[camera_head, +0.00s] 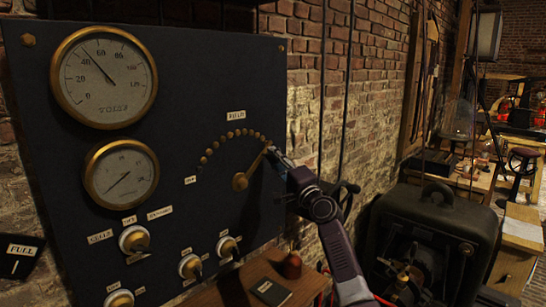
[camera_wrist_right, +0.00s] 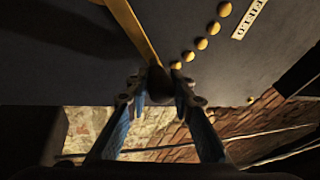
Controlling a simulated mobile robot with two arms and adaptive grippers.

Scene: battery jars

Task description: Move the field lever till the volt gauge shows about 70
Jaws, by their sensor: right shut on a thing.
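The field lever (camera_head: 253,166) is a brass arm on the dark panel, pivoting at its lower left end and tilted up to the right. Its tip is at the right end of the arc of brass studs (camera_head: 231,135). My right gripper (camera_head: 274,152) is at that tip. In the right wrist view the lever (camera_wrist_right: 136,32) ends in a dark knob (camera_wrist_right: 160,82), with the blue fingers (camera_wrist_right: 160,95) shut on both sides of it. The volt gauge (camera_head: 104,76) is the upper round brass dial; its needle points a little past 40. My left gripper is out of view.
A second gauge (camera_head: 121,174) sits below the volt gauge. Several white-based switches (camera_head: 134,239) line the lower panel. A wooden shelf (camera_head: 232,292) bears a dark card and a small reddish pot (camera_head: 291,265). A large dark machine (camera_head: 432,228) stands at the right.

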